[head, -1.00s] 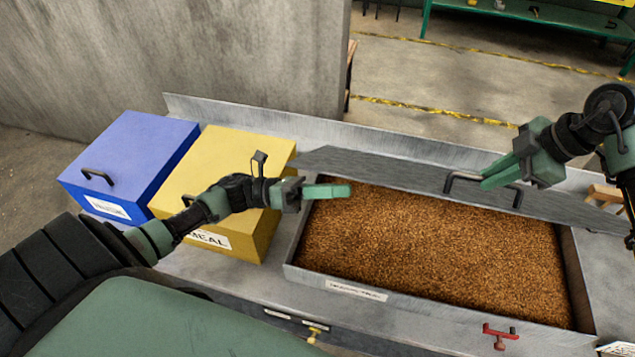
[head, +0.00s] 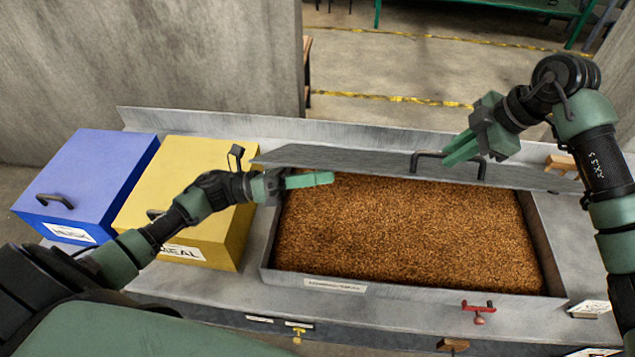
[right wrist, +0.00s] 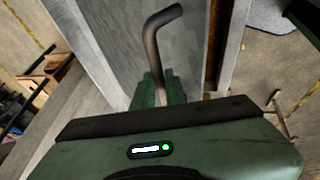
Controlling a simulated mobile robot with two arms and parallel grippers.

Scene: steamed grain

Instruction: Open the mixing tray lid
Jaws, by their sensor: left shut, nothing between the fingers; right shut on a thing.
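The mixing tray (head: 400,292) is a grey metal box full of brown grain (head: 400,235). Its grey lid (head: 340,158) is raised, slanting along the tray's back edge, and the grain lies exposed. My right gripper (head: 462,152) is shut on the dark lid handle (head: 425,155). The right wrist view shows the handle (right wrist: 153,40) at the fingers (right wrist: 158,90), with the lid surface (right wrist: 190,55) behind it. My left gripper (head: 315,179) is shut and empty, above the tray's left end. The grip contact is partly hidden by the fingers.
A yellow bin (head: 190,155) and a blue bin (head: 95,165), both closed, stand left of the tray. A red clamp-like part (head: 478,308) sits at the front edge. A wooden block (head: 563,163) lies at the back right. A low metal backsplash (head: 220,122) runs behind.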

